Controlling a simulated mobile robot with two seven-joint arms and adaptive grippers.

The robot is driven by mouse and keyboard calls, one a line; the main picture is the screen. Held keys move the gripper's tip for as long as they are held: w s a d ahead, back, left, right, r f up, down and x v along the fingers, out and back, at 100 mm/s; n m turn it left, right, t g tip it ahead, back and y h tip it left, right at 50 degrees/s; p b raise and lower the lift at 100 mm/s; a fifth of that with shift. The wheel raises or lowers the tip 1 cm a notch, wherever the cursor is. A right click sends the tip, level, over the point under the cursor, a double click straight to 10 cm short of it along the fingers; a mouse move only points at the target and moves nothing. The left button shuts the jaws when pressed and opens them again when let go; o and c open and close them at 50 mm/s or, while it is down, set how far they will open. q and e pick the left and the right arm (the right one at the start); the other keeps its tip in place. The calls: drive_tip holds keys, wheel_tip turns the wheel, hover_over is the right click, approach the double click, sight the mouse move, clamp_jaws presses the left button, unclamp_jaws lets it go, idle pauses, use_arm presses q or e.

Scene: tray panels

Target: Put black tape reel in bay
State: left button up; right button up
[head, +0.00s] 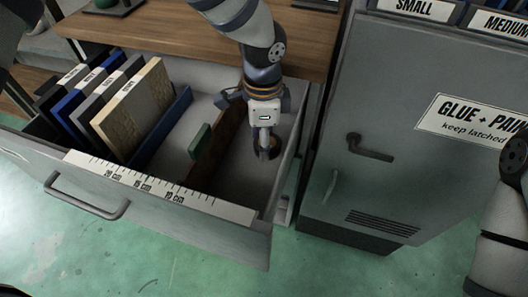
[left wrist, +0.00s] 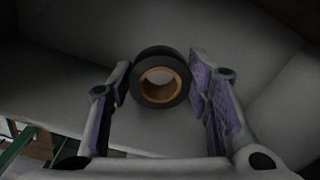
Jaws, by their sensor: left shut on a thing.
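The black tape reel (left wrist: 143,91) has a tan core and sits between the purple-padded fingers of my left gripper (left wrist: 162,82) in the left wrist view. In the head view my left gripper (head: 266,145) points down into the right-hand bay (head: 236,178) of the open drawer, shut on the reel (head: 275,154). The fingers partly hide the reel there. I cannot tell whether the reel touches the bay floor. Only part of my right arm shows at the right edge; its gripper is out of view.
A brown divider (head: 224,137) and a blue divider (head: 161,128) split the drawer, with a green block (head: 199,141) between them. Upright folders (head: 82,92) fill the left side. The drawer's front wall (head: 150,187) carries a ruler strip. A grey cabinet (head: 385,110) stands close on the right.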

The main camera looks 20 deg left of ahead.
sight(263, 164)
use_arm(q)
wheel_tip(263, 164, down, 6)
drive_tip(key=shift+r+b, duration=0.15)
drive_tip(key=shift+b, duration=0.15)
drive_tip(key=shift+c, duration=0.5)
use_arm(e)
drive_tip(key=shift+s+f, duration=0.35)
drive_tip(key=shift+f, duration=0.05)
use_arm(q)
drive_tip(key=o, duration=1.3)
wheel_tip(263, 164, up, 12)
drive_tip(key=shift+r+p, duration=0.2)
drive_tip(key=shift+p, duration=0.5)
use_arm(e)
drive_tip(key=shift+w+r, duration=0.8)
drive_tip(key=shift+r, duration=0.05)
